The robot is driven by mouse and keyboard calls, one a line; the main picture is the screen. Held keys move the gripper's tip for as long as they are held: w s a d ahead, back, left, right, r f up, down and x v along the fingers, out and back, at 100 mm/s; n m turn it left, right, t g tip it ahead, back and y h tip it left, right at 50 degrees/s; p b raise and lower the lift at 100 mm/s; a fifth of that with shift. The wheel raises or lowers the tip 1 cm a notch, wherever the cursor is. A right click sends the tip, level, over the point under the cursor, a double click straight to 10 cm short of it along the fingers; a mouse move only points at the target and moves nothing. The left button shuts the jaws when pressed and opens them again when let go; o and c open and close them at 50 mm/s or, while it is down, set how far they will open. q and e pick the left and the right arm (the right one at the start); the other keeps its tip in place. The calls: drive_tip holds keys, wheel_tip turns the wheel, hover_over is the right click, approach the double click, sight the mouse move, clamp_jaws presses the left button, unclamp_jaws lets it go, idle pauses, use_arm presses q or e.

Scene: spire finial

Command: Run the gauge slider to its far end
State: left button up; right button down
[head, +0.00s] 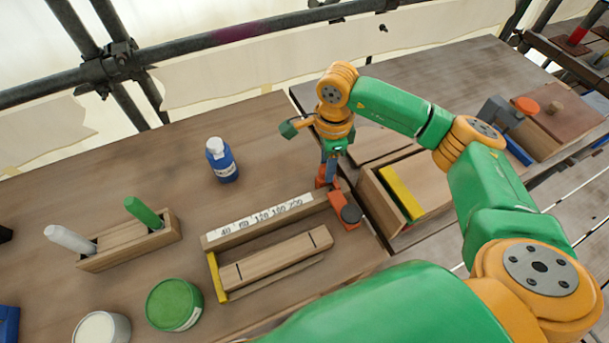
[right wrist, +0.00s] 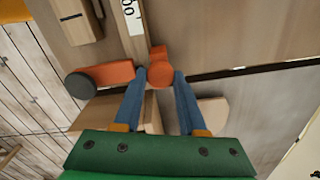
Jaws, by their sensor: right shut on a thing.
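The gauge is a wooden rail (head: 268,222) with a white number scale on its top, with the 200 mark at its right end. Its orange slider (head: 337,199) with a black knob (head: 350,214) sits at the right end, just past the 200 mark. My right gripper (head: 326,178) is shut on an orange upright part of the slider. In the right wrist view, the gripper (right wrist: 159,74) has its two blue fingers on either side of the slider's round orange post (right wrist: 160,70). The contact is partly hidden in the head view. My left gripper is not in view.
A blue bottle (head: 221,161) stands behind the gauge. A wooden block with pegs (head: 130,241) and round tins (head: 174,304) are to the left. A wooden box with a yellow strip (head: 402,193) stands close to the right of the slider.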

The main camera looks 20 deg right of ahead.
drive_tip(key=shift+d, duration=0.4)
drive_tip(key=shift+a, duration=0.1)
drive_tip(key=shift+c, duration=2.4)
unclamp_jaws()
drive_tip(key=shift+d, duration=0.3)
